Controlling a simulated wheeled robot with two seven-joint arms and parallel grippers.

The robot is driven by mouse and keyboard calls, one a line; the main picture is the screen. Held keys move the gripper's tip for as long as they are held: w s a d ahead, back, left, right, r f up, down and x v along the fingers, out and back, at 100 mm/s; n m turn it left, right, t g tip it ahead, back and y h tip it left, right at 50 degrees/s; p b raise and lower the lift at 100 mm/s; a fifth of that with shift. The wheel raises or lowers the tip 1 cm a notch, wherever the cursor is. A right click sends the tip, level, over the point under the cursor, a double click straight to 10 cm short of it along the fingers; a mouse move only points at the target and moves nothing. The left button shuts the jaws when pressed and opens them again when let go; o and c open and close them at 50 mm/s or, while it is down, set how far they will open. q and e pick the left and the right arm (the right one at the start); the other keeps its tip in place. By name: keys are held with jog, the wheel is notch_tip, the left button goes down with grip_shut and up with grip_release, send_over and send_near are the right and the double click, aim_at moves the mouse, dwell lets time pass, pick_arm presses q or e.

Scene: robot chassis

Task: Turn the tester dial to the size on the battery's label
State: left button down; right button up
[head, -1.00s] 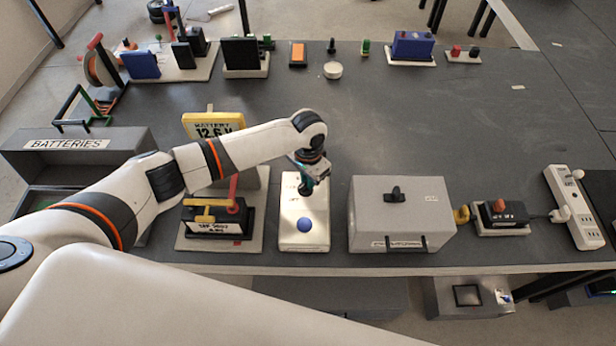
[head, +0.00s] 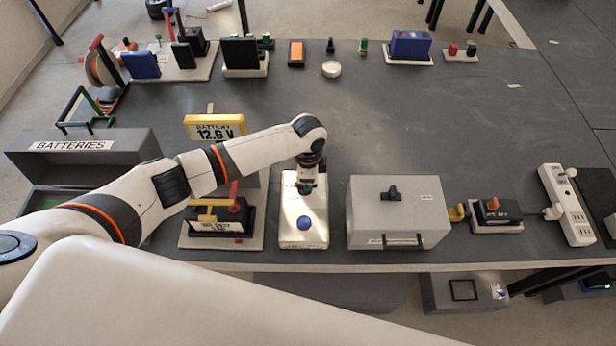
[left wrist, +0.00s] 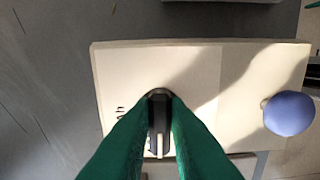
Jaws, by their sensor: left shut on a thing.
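The tester is a white panel (head: 316,236) on the bench's near side, with a blue ball knob (head: 304,223). It also shows in the left wrist view (left wrist: 245,70). My left gripper (head: 305,188) is over the panel's far part. In the left wrist view its green fingers (left wrist: 160,125) are shut on the dark dial (left wrist: 159,97), which has a pale pointer line. Small lettering beside the dial is mostly hidden. A black battery (head: 232,213) sits left of the panel; its white label is too small to read surely. My right gripper is out of view.
A yellow display (head: 214,127) reads 12.6 V behind my left arm. A grey box (head: 400,215) stands close to the panel's right. A grey BATTERIES bin (head: 125,150) is at the left. The bench middle is clear.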

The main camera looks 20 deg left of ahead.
pick_arm(q)
jog(key=shift+r+m, duration=0.1)
jog(key=shift+m, duration=1)
jog(key=c, duration=1.4)
grip_release()
jog(key=shift+s, duration=0.1)
notch_tip(320, 180, up, 12)
jog(key=b, duration=0.2)
